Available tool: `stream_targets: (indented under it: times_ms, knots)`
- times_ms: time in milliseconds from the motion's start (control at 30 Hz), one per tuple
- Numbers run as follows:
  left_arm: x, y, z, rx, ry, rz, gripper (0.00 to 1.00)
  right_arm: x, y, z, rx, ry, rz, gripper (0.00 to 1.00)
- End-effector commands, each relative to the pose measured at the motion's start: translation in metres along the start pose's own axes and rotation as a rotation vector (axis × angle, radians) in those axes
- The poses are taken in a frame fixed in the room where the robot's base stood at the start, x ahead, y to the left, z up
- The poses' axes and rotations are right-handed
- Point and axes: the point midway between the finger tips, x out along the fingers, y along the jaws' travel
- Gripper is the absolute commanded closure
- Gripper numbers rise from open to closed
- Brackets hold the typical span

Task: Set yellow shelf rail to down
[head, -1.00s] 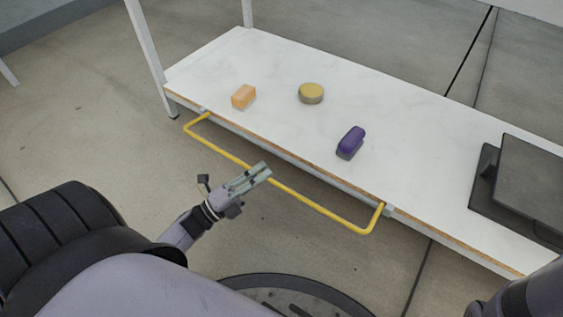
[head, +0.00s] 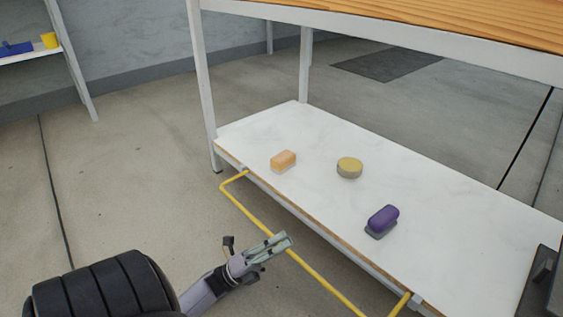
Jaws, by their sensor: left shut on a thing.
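The yellow shelf rail (head: 248,209) is a bent bar hinged at the front edge of the low white shelf (head: 330,135). It sticks out in front of the shelf edge, roughly level with it. Its near right corner is cut off by the bottom of the picture. My left gripper (head: 281,242) is shut on the middle of the rail's long bar. My right gripper is not in view.
On the shelf sit an orange block (head: 283,160), a round yellow-topped tin (head: 349,167) and a purple object (head: 382,221). A dark device (head: 543,285) stands at the right. A wooden tabletop (head: 420,18) is above.

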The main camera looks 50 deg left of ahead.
Motion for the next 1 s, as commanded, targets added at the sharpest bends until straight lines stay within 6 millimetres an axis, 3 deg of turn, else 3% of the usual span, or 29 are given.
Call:
stream_targets:
  times_ms: [333, 667, 800, 1000]
  knots:
    - [0.002, 0.000, 0.001, 0.002, 0.000, 0.000, 0.71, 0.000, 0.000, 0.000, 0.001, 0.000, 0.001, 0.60]
    - [-0.001, 0.000, 0.001, 0.001, 0.000, 0.001, 0.70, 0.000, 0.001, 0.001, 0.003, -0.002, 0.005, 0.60]
    - [-0.015, -0.001, 0.001, 0.001, 0.000, 0.003, 0.70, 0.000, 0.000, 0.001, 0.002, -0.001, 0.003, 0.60]
    - [-0.051, -0.023, 0.007, 0.002, 0.000, 0.005, 0.70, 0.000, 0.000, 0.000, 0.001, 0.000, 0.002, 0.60]
